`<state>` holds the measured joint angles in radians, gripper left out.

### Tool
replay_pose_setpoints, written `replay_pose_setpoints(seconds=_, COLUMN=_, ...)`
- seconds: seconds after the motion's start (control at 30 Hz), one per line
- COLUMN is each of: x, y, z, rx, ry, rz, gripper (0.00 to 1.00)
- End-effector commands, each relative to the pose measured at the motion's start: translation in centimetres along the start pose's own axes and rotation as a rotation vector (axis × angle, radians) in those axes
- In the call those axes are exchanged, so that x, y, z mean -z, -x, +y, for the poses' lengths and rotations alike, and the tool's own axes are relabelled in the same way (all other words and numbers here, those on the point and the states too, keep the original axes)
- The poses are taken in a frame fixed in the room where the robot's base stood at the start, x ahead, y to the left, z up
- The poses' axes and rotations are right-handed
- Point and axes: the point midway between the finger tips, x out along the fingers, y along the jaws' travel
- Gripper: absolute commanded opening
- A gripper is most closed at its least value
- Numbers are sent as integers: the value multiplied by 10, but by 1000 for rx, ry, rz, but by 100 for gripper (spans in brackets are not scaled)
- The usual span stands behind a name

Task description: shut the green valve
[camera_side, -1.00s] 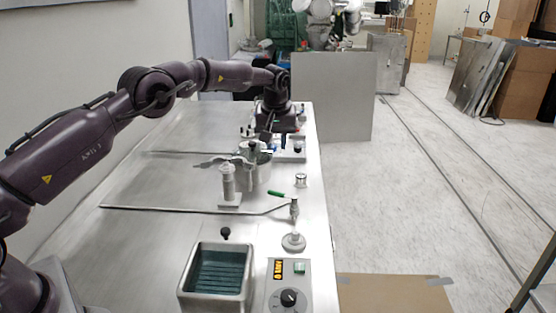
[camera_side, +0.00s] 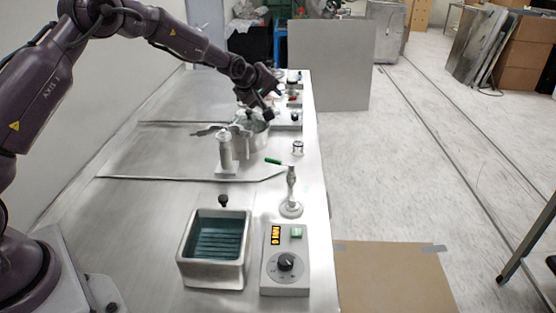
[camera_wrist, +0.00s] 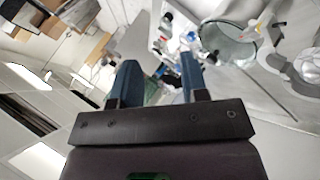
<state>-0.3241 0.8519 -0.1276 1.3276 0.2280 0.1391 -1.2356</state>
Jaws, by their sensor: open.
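The green valve handle (camera_side: 273,161) is a small green lever in the side view. It points left from the top of a slim metal stand with a round foot (camera_side: 291,208), near the bench's right edge. My gripper (camera_side: 270,108) is farther back, above and beside the round metal vessel (camera_side: 258,138), apart from the green handle. In the wrist view its two blue fingers (camera_wrist: 160,68) are spread with nothing between them. I cannot make out the green handle in the wrist view.
A grey post (camera_side: 225,152) stands left of the handle. A metal basin (camera_side: 214,250) and a dial box (camera_side: 286,262) are in front. A small metal cylinder (camera_side: 298,148) is just behind the handle. Small bottles (camera_side: 294,90) line the back right. The left bench surface is clear.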

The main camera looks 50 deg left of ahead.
Motion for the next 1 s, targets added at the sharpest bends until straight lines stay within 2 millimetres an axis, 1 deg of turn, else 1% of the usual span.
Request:
replay_pose_setpoints(seconds=0.03, x=-2, y=6, z=-4, rx=-65, ry=53, rz=10, gripper=41)
replay_pose_setpoints(seconds=0.1, x=-5, y=14, z=-5, rx=-158, ry=124, rz=17, gripper=41)
replay_pose_setpoints(seconds=0.2, x=-11, y=27, z=-7, rx=-265, ry=205, rz=15, gripper=41)
replay_pose_setpoints(seconds=0.4, x=-22, y=52, z=-11, rx=-427, ry=329, rz=-7, gripper=41)
replay_pose_setpoints(seconds=0.63, x=-33, y=83, z=-15, rx=-576, ry=443, rz=-45, gripper=41)
replay_pose_setpoints(seconds=0.67, x=-35, y=82, z=-18, rx=-585, ry=454, rz=-51, gripper=41)
replay_pose_setpoints(seconds=0.7, x=-40, y=71, z=-27, rx=-577, ry=452, rz=-51, gripper=41)
replay_pose_setpoints(seconds=0.87, x=-53, y=43, z=-53, rx=-575, ry=448, rz=-50, gripper=41)
replay_pose_setpoints(seconds=1.0, x=-66, y=16, z=-80, rx=-575, ry=446, rz=-50, gripper=41)
